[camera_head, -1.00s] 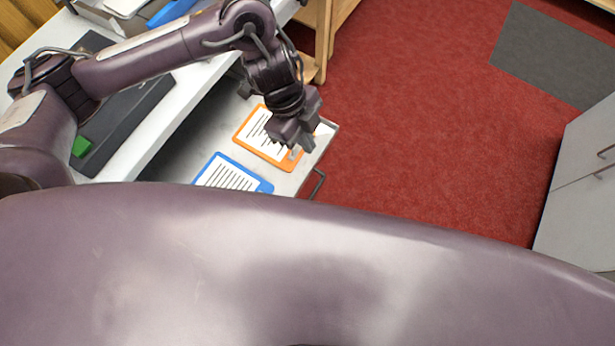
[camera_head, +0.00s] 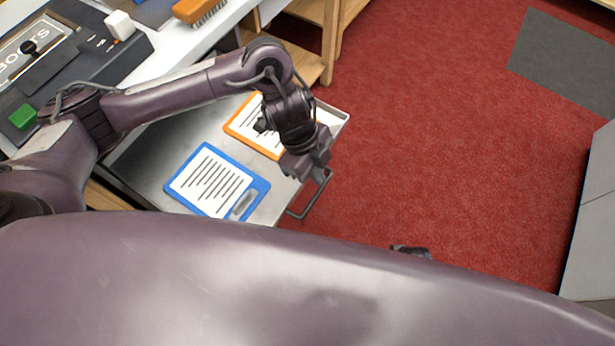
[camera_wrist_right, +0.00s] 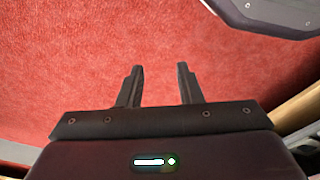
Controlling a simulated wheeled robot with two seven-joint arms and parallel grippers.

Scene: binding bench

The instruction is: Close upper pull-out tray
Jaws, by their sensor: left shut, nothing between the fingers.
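The upper pull-out tray (camera_head: 140,170) is a grey metal drawer that stands pulled out from under the white bench top. An orange clipboard (camera_head: 240,125) and a blue clipboard (camera_head: 215,182) lie in it. Its bar handle (camera_head: 322,192) sticks out from the front edge. My left gripper (camera_head: 303,168) is shut and empty, pointing down at the tray's front edge close to the handle; I cannot tell whether it touches. It hides part of the front edge and of the orange clipboard. My right gripper (camera_wrist_right: 160,68) is open and empty over red carpet in the right wrist view.
On the bench top (camera_head: 222,28) are a dark machine with a green button (camera_head: 23,117) and a wooden brush (camera_head: 200,9). A wooden shelf (camera_head: 315,50) stands behind the tray. Grey cabinets (camera_head: 592,225) stand at the right. The red carpet (camera_head: 440,130) between is clear.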

